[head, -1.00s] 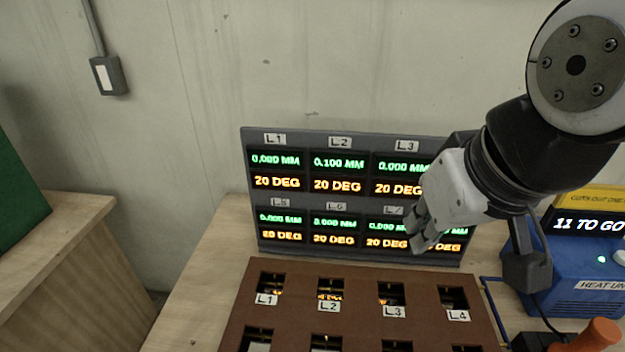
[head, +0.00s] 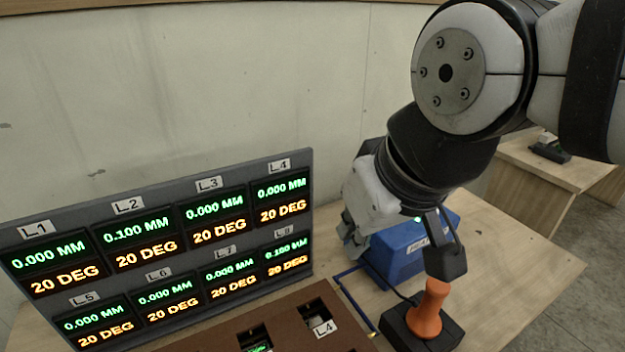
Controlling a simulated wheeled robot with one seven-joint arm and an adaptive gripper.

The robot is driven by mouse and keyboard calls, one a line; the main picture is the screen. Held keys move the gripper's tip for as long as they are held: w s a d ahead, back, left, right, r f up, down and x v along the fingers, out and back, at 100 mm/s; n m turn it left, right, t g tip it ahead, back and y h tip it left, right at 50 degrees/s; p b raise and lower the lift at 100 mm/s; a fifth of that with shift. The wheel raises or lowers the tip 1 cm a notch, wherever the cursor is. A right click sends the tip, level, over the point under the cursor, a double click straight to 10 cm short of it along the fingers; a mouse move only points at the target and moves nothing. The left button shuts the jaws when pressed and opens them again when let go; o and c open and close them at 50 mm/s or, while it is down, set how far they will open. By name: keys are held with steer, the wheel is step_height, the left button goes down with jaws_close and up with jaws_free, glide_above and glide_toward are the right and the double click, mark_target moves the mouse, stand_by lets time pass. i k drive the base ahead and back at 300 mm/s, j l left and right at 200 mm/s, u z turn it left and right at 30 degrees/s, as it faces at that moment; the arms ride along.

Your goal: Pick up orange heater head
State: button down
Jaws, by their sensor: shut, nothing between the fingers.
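The orange heater head (head: 428,308) stands upright on a small black base (head: 440,334) at the lower right of the head view. My gripper is apart from the heater head.
The blue heat unit (head: 405,254) stands behind the heater head, partly hidden by my arm. A grey display panel (head: 160,180) with several readouts fills the left. A brown slotted board (head: 290,335) lies in front. Bare wooden table (head: 520,262) lies to the right.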

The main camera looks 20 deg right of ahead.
mark_target(423, 319)
steer(key=z, duration=0.9)
steer(key=l+u, duration=0.1)
steer(key=l, duration=0.3)
steer(key=k+l+u, duration=0.15)
steer(key=l, duration=0.25)
steer(key=l+u, duration=0.1)
steer(key=l, duration=0.3)
steer(key=k+l+u, duration=0.15)
steer(key=l, duration=0.25)
